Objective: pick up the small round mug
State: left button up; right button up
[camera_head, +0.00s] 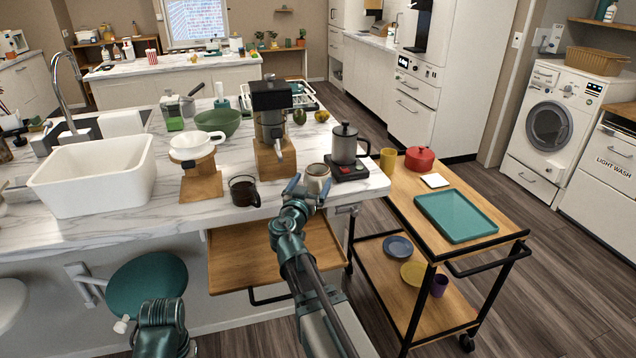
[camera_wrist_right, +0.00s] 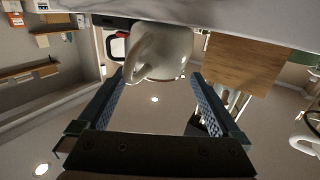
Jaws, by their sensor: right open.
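The small round mug (camera_head: 317,178) is a pale, rounded cup on the front edge of the marble counter, just left of the black kettle base. My right gripper (camera_head: 306,190) is at the mug, with its jaws open. In the right wrist view, which is upside down, the mug (camera_wrist_right: 165,48) sits between and just beyond the two spread fingers (camera_wrist_right: 158,80), its handle toward the left. I cannot tell whether a finger touches it. Part of my left arm shows at the lower left of the head view; its gripper does not show.
A kettle (camera_head: 344,146) on its base stands close right of the mug. A wooden coffee stand (camera_head: 272,160) and a dark glass jug (camera_head: 243,191) are to its left. A wooden pull-out shelf (camera_head: 235,258) lies below the counter. A trolley (camera_head: 405,195) stands at the right.

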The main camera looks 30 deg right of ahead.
aim_at(315, 176)
jog(key=x, duration=0.5)
jog(key=shift+w+d, duration=0.2)
jog(key=shift+w, duration=0.05)
jog(key=shift+s, duration=0.1)
jog(key=c, duration=1.2)
jog(key=shift+r, duration=0.1)
jog(key=shift+c, duration=0.2)
